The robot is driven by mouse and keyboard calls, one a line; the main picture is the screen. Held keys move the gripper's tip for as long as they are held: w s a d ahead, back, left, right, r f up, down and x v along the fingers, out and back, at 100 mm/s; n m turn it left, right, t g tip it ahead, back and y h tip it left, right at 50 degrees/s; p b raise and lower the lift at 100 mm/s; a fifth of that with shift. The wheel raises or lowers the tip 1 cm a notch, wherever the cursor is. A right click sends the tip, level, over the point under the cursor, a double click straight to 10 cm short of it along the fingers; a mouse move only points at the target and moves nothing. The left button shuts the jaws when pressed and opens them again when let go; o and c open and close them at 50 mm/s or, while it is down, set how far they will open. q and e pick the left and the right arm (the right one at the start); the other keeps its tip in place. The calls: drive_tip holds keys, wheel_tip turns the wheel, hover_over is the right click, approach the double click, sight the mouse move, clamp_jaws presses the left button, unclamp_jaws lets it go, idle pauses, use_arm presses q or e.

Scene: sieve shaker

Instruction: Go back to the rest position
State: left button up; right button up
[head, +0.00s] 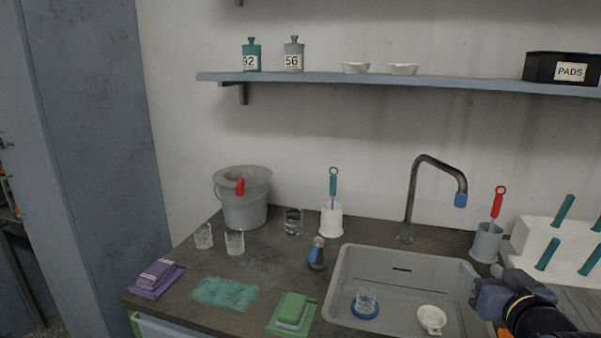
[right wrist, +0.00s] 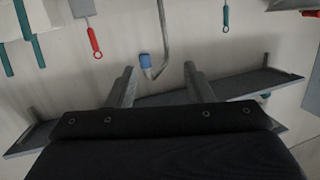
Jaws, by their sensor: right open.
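My right gripper (head: 487,300) is at the lower right in the head view, over the right edge of the sink (head: 455,265). In the right wrist view its two fingers (right wrist: 158,88) stand apart with nothing between them, so it is open and empty. The faucet (head: 411,195) rises behind the sink, and its blue tip (right wrist: 145,60) shows beyond the fingers in the right wrist view. My left gripper is not in the head view.
In the sink are a glass on a blue base (head: 366,300) and a white dish (head: 431,319). A grey bucket (head: 243,205), glasses (head: 235,243), a blue-grey bottle (head: 317,255) and cloths stand on the counter. A white rack (head: 537,240) and a grey holder (head: 486,243) are near my right arm.

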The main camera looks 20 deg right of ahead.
drive_tip(key=s+a+f+n+g+y, duration=0.1)
drive_tip(key=s+a+f+g+y, duration=0.3)
drive_tip(key=a, duration=0.4)
drive_tip(key=s+a+f+n+g+y, duration=0.1)
drive_tip(key=s+a+f+g+y, duration=0.15)
drive_tip(key=a+f, duration=0.45)
drive_tip(key=s+a+f+n+g+y, duration=0.1)
drive_tip(key=s+a+f+g+y, duration=0.3)
drive_tip(key=a, duration=0.5)
wheel_tip(320, 180, up, 13)
drive_tip(key=h+p, duration=0.1)
drive_tip(key=p, duration=1.2)
drive_tip(key=shift+s+r+t+p, duration=0.15)
drive_tip(key=shift+s+t+p, duration=0.15)
drive_tip(key=shift+s+t, duration=0.15)
